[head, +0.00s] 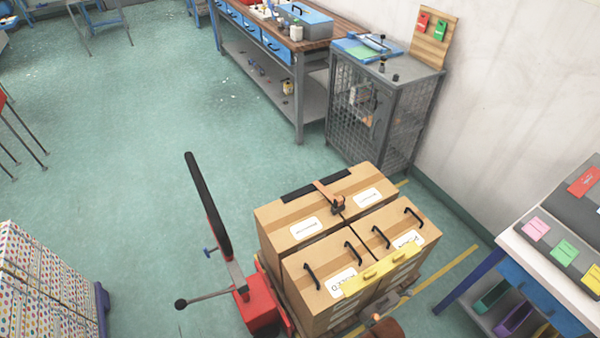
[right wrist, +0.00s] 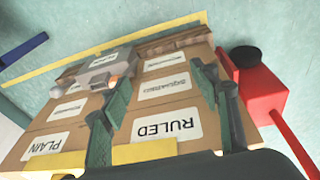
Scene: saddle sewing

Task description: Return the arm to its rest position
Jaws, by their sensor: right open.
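My right gripper (right wrist: 160,88) shows in the right wrist view with its green fingers spread wide apart. No object shows between the fingers, and cardboard boxes lie in view beyond them. My arms and left gripper do not show in the head view. The boxes (head: 300,228) stand grouped on a red pallet jack (head: 262,304). Labels such as RULED (right wrist: 167,130) and PLAIN (right wrist: 46,146) read in the right wrist view. A yellow bar (head: 378,272) lies along the near side of the boxes, whose tops carry black handles.
A white-topped table (head: 520,250) with coloured cards stands at the right. A mesh cabinet (head: 375,125) and a workbench (head: 310,85) stand at the back. A dotted box stack (head: 45,290) is at the lower left. The green floor (head: 120,140) is clear at left centre.

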